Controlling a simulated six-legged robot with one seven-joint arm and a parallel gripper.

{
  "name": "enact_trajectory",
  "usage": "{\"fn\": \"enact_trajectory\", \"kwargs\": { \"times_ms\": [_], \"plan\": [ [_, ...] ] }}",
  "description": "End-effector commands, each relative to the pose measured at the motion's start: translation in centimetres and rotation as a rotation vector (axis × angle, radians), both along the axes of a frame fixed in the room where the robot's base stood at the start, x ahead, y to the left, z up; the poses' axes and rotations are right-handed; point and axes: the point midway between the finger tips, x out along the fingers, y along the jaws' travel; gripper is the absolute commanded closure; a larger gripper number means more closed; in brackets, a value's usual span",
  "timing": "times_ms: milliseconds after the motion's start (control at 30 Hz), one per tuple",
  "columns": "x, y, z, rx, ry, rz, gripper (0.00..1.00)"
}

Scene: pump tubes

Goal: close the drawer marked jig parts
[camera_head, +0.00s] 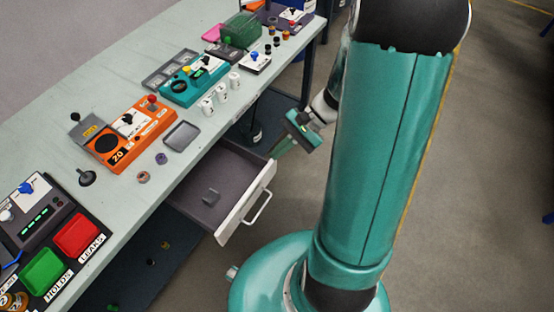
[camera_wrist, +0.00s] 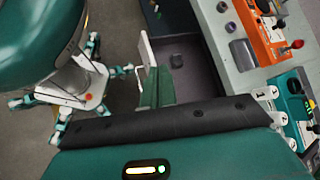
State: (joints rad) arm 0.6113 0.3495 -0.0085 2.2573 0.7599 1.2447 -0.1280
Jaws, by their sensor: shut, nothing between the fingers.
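A drawer with a pale front panel (camera_head: 244,202) hangs open below the bench. Its dark inside holds one small grey part (camera_head: 211,197). A bar handle (camera_head: 258,208) is on the outer face of the front. No marking is readable from here. In the wrist view the drawer front (camera_wrist: 149,48) and the dark inside show beyond my fingers. My gripper (camera_head: 279,152) is shut and empty, near the far right corner of the drawer front. In the wrist view its green fingers (camera_wrist: 155,88) overlap the drawer; I cannot tell whether they touch it.
The bench top (camera_head: 110,140) above carries an orange device (camera_head: 130,132), a teal device (camera_head: 193,78), a grey tray (camera_head: 181,136), several white cups and a panel with green and red buttons (camera_head: 76,235). The floor (camera_head: 480,180) right of my arm is clear.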

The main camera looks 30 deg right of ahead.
Motion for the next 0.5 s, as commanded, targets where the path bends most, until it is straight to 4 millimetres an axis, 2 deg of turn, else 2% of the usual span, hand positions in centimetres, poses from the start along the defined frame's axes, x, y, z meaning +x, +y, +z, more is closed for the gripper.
{"fn": "enact_trajectory", "kwargs": {
  "times_ms": [33, 233, 500],
  "plan": [
    [0.1, -0.8, -1.4, 0.058, 0.030, -0.058, 1.00],
    [0.6, -3.5, -5.8, 0.270, 0.098, -0.280, 1.00],
    [0.1, -7.4, -12.6, 0.543, 0.152, -0.604, 1.00]
  ]
}}
